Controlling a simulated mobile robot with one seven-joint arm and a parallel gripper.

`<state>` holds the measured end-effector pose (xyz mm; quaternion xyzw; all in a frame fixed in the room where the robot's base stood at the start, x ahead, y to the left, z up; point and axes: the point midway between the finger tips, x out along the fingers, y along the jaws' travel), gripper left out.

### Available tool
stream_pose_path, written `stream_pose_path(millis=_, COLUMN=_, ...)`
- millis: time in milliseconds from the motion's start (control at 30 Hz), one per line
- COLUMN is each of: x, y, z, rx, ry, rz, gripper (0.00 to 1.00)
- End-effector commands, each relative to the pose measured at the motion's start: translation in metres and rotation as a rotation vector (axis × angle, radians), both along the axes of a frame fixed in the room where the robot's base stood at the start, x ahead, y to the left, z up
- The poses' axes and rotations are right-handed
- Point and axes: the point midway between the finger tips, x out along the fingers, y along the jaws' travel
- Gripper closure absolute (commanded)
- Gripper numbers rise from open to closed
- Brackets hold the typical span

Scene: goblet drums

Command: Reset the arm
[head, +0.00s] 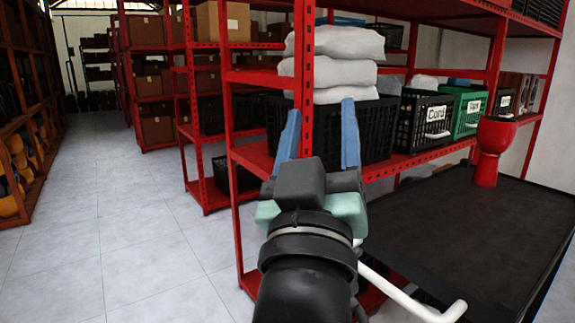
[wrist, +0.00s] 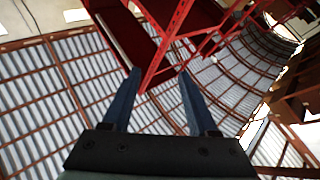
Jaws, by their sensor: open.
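My gripper (head: 319,135) is raised in the middle of the head view, with its two blue fingers spread apart and nothing between them. It points up and away, in front of the red shelving. In the wrist view my gripper (wrist: 157,85) is also open and empty, and the camera looks up toward the ceiling. A red goblet drum (head: 488,155) stands upright on a dark surface (head: 465,225) at the right, well apart from my gripper.
A red shelf rack (head: 304,80) with white sacks (head: 335,42) and black crates (head: 424,117) stands close behind my gripper. A green crate (head: 465,108) sits farther right. The tiled floor (head: 130,220) at the left is clear. A wooden rack (head: 30,110) lines the far left.

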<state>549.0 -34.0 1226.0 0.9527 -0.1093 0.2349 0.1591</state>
Motion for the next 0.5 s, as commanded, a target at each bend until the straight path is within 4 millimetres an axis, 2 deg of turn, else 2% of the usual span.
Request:
stream_pose_path(millis=33, x=-0.029, y=0.011, z=0.031, rx=0.059, ry=-0.097, rz=0.082, gripper=0.41)
stream_pose_path(millis=100, x=-0.068, y=0.023, z=0.066, rx=0.136, ry=-0.218, rz=0.201, gripper=0.41)
stream_pose_path(millis=167, x=-0.105, y=0.032, z=0.092, rx=0.195, ry=-0.315, rz=0.308, gripper=0.41)
stream_pose_path(millis=200, x=-0.119, y=0.036, z=0.113, rx=0.218, ry=-0.350, rz=0.354, gripper=0.41)
stream_pose_path(millis=267, x=-0.111, y=0.035, z=0.140, rx=0.213, ry=-0.330, rz=0.338, gripper=0.41)
stream_pose_path(millis=500, x=-0.110, y=0.034, z=0.213, rx=0.209, ry=-0.326, rz=0.333, gripper=0.41)
